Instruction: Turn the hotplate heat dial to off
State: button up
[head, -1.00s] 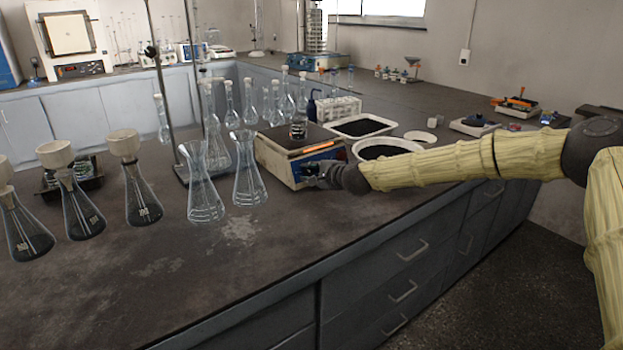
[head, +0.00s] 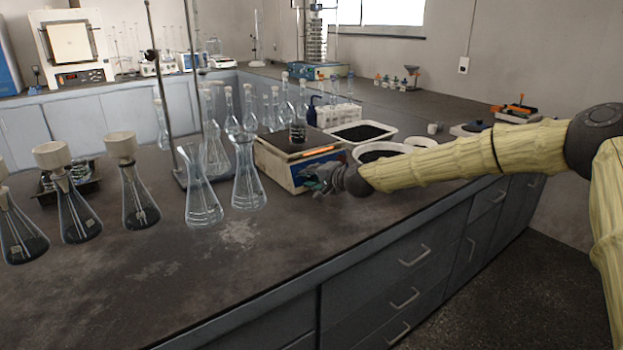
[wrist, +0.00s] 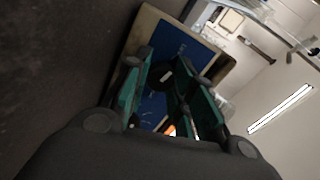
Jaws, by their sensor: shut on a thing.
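The hotplate (head: 276,160) stands on the bench near the middle of the head view, with a dark top and a blue front panel. A small dark vessel (head: 298,131) stands on its top. My gripper (head: 322,182) is at the right part of the front panel. In the wrist view, the fingers of my gripper (wrist: 172,98) are closed around the dark round heat dial (wrist: 160,75) on the blue panel (wrist: 170,45). The dial's marking is too small to read, and the fingers hide part of it.
Two clear flasks (head: 247,175) stand left of the hotplate, close to its front. Several dark-filled flasks with funnels (head: 135,190) stand further left. White trays of dark grains (head: 362,132) lie behind my arm. The front bench top (head: 200,270) is clear.

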dwell(0.3)
jog(key=o, duration=1.1)
jog(key=shift+c, duration=0.2)
jog(key=v, duration=1.2)
